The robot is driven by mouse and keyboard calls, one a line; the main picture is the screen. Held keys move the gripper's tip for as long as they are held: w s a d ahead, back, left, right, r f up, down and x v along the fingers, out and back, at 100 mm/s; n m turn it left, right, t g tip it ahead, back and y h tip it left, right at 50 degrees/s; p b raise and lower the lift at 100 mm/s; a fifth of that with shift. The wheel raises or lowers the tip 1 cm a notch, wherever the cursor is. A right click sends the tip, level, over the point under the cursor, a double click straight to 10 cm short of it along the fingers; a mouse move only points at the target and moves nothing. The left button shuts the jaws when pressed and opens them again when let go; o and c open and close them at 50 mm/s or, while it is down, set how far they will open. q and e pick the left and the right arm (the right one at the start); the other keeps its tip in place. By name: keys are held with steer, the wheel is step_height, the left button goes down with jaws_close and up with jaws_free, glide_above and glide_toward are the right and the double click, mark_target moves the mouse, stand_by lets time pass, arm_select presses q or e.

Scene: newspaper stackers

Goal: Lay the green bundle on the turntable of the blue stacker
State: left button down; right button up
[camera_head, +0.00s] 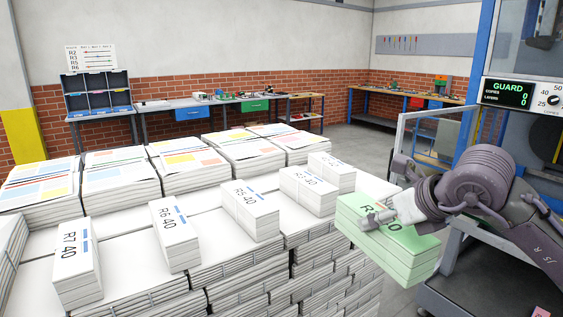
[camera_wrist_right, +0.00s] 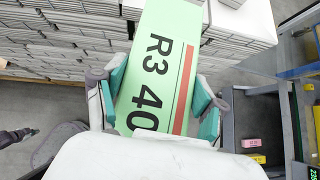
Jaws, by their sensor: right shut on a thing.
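The green bundle (camera_head: 375,238), marked R3 40 in the right wrist view (camera_wrist_right: 160,60), is held by my right gripper (camera_head: 385,215). The teal-padded fingers of the right gripper (camera_wrist_right: 160,98) are shut on its two sides. The bundle is level, in the air between the paper stacks and the machine. The stacker (camera_head: 486,60) has a blue frame post and stands at the right of the head view, with a display reading GUARD, copies 0, layers 0. I cannot make out its turntable; my right arm covers part of the machine. My left gripper does not show clearly in either view.
White stacked bundles (camera_head: 190,290) fill the left and middle, with labelled bundles such as R6 40 (camera_head: 174,235) on top. A framed clear guard panel (camera_head: 433,135) stands at the machine's side. Workbenches (camera_head: 215,100) line the back wall. Grey floor (camera_head: 365,145) is open behind the stacks.

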mark_target(396, 272)
steer(key=s+f+m+h, duration=0.1)
steer(key=s+f+m, duration=0.1)
steer(key=s+f, duration=0.1)
steer(key=s+f+m+h, duration=0.2)
steer(key=s+f, duration=0.1)
steer(key=shift+f+t+h, duration=0.2)
steer(key=shift+t+h, duration=0.1)
steer(key=shift+t, duration=0.1)
steer(key=shift+s+d+f+m, duration=0.15)
steer(key=shift+s+f+m, duration=0.05)
steer(key=shift+s+m, duration=0.3)
steer(key=shift+f, duration=0.1)
